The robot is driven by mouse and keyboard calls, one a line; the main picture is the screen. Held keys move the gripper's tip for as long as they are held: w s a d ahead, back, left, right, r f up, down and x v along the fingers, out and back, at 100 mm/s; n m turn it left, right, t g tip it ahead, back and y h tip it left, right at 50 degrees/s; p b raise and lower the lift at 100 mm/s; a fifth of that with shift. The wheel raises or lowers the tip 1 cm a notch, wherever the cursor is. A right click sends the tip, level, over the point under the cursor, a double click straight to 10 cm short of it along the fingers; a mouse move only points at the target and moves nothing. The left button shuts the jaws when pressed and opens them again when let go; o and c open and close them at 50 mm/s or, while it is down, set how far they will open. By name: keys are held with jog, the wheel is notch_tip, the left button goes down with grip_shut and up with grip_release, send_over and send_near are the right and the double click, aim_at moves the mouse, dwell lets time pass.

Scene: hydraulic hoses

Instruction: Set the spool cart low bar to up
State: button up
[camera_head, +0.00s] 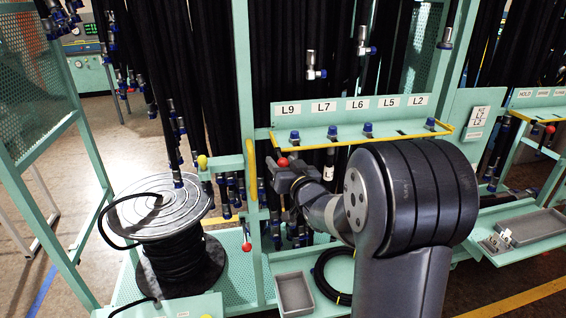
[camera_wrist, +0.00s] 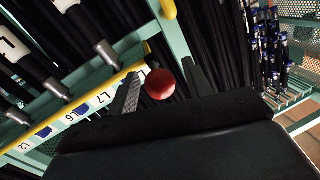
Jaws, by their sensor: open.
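My gripper (camera_head: 283,176) is open beside the green frame post, below the left end of the label panel. A red ball knob (camera_head: 283,162) shows at its fingers; in the wrist view the red ball (camera_wrist: 160,84) appears between the two spread fingers, with no grip on it visible. The bar or lever behind this ball is mostly hidden. A second red knob (camera_head: 247,246) sits lower, on a short lever beside the spool cart's black hose spool (camera_head: 183,258). I cannot tell for sure which knob belongs to the low bar.
A label panel with a yellow rail (camera_head: 380,139) lies just right of the gripper. A yellow upright handle (camera_head: 251,172) stands to its left. Black hoses hang close behind. A grey tray (camera_head: 294,292) and a coiled hose (camera_head: 335,275) lie on the shelf below.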

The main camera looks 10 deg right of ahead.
jog(key=shift+c, duration=0.6)
grip_shut()
